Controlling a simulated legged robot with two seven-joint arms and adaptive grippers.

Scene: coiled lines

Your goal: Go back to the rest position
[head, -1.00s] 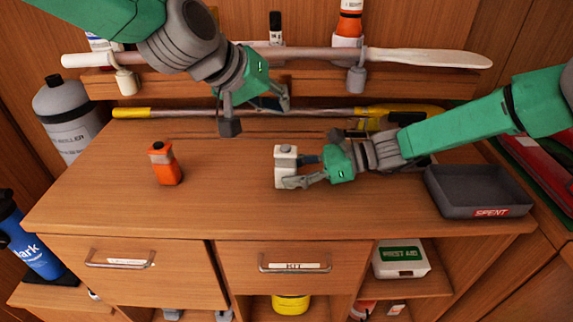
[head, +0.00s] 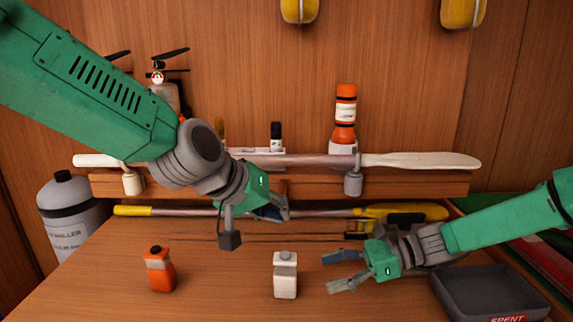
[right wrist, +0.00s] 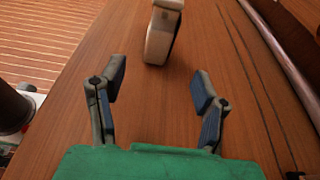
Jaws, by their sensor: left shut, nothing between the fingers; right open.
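My left gripper (head: 252,226) is shut and empty, pointing down above the back of the worktop. My right gripper (head: 328,272) is open and empty, a little to the right of a small white bottle (head: 285,277). The bottle stands upright on the worktop, apart from the fingers. In the right wrist view the open fingers (right wrist: 158,76) have bare wood between them, and the white bottle (right wrist: 160,38) stands just beyond the tips. An orange bottle (head: 159,270) stands upright on the worktop to the left.
A dark tray marked SPENT (head: 485,290) sits at the right, below my right forearm. A shelf (head: 420,186) with a pale paddle (head: 420,160) and an orange canister (head: 345,115) runs along the back wall. A grey cylinder (head: 72,215) stands at the left.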

